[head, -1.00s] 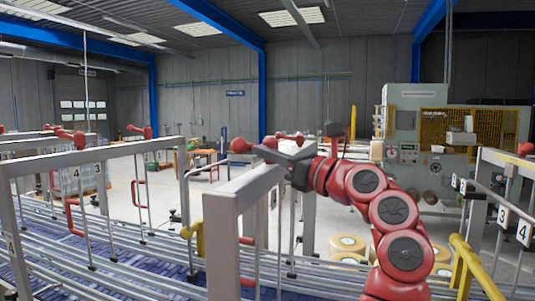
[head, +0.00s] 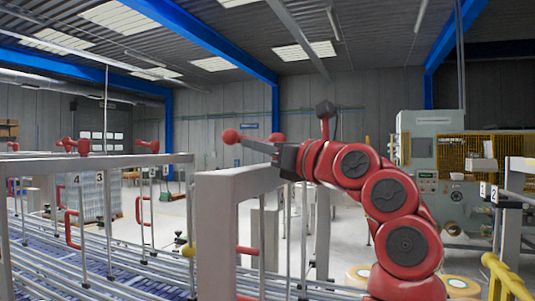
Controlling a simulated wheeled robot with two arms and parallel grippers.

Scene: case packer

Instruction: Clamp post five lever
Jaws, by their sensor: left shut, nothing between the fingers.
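A lever with a red ball knob (head: 230,136) stands above the top of the nearest grey post frame (head: 215,225). No number is visible on this frame. My left gripper (head: 272,151) is shut at the end of my red arm, just right of the knob and above the frame's top bar. Its fingers overlap the lever's shaft in the picture, and I cannot tell whether they touch it. A second red knob (head: 277,137) shows just above the gripper. My right gripper is out of view.
Other grey frames with red knobs (head: 68,142) and labels 4 and 3 stand at the left over rails (head: 110,270). Labels 1 and 2 show at the right, near a yellow rail (head: 508,275). A large machine (head: 425,125) stands behind.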

